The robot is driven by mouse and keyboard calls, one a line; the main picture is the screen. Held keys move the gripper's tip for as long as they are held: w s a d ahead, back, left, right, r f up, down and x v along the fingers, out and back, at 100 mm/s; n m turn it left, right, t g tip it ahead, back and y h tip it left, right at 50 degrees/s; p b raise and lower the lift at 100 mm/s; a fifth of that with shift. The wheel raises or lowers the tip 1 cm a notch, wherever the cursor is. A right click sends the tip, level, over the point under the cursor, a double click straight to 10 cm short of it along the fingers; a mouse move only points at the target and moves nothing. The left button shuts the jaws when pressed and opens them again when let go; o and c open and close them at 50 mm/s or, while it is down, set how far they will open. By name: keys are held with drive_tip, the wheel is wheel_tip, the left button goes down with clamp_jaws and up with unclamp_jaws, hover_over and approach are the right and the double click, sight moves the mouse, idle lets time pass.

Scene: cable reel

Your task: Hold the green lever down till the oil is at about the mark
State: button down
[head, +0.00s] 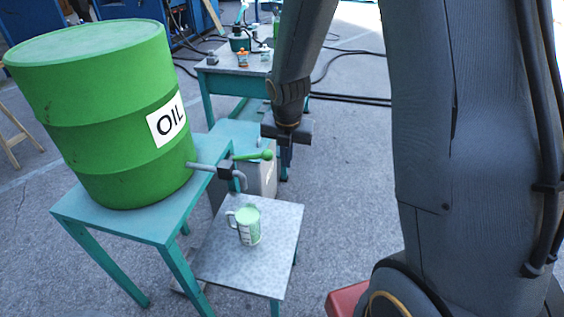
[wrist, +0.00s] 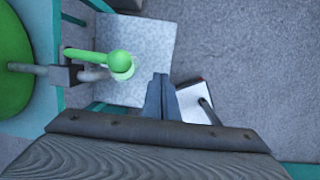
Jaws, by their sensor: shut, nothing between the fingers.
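A green lever (head: 256,155) with a ball end sticks out from the tap (head: 226,172) on a green barrel labelled OIL (head: 100,110). The lever (wrist: 95,58) also shows in the wrist view, over the tap's spout. A clear measuring jug (head: 248,226) with a handle stands under the spout on a low grey table (head: 275,232). The jug's mark and oil level are too small to read. My gripper (head: 286,165) is shut and empty, pointing down beside the lever's ball end, apart from it. In the wrist view the shut fingertips (wrist: 160,80) are right of the ball.
The barrel stands on a teal stand (head: 125,222). A pale box (head: 263,180) stands behind the lever. A workbench (head: 225,68) with small items is farther back, with cables on the ground. The ground right of the low table is clear.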

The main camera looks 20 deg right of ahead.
drive_tip(key=s+d+r, duration=0.2)
drive_tip(key=s+r, duration=0.1)
drive_tip(key=r, duration=0.3)
drive_tip(key=shift+d+b, duration=0.25)
drive_tip(key=shift+b, duration=0.15)
drive_tip(key=shift+r, duration=0.1)
idle(1.1)
drive_tip(key=s+a+m, duration=0.1)
drive_tip(key=s+m, duration=0.5)
drive_tip(key=m, duration=0.9)
drive_tip(key=s+m, duration=0.7)
drive_tip(key=m, duration=0.8)
drive_tip(key=shift+a+g+y, duration=0.4)
